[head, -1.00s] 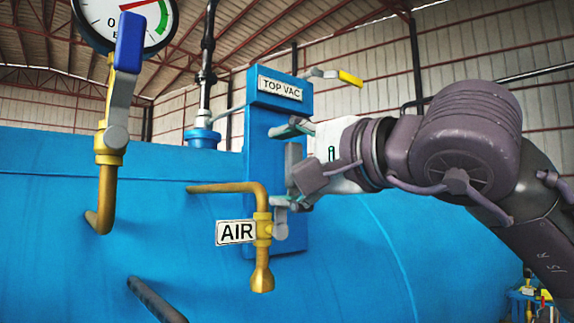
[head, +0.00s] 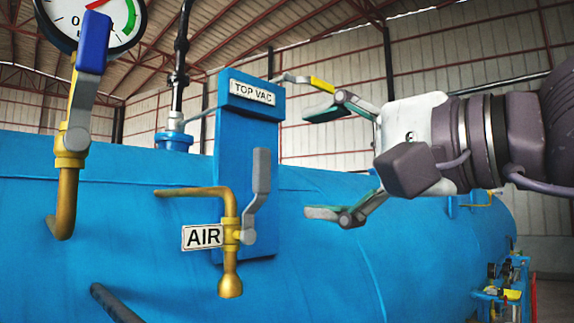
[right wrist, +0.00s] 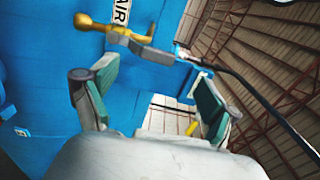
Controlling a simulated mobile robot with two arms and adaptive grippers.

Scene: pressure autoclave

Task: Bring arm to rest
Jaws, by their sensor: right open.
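My right gripper (head: 322,163) is open and empty in the head view, reaching in from the right. Its fingers point left toward the blue post (head: 240,130) labelled TOP VAC and stand apart from the grey AIR valve handle (head: 262,185). That handle points up beside the brass AIR pipe (head: 230,250). In the right wrist view the two green-padded fingers (right wrist: 152,92) are spread wide with nothing between them. The AIR pipe also shows there at the top (right wrist: 95,23). My left gripper is not in view.
The blue autoclave tank (head: 330,240) fills the lower scene. A brass pipe with a blue-handled valve (head: 92,45) and a gauge (head: 125,20) stand at the left. A yellow-tipped TOP VAC lever (head: 321,84) lies close to the upper finger. A dark bar (head: 115,303) juts out below.

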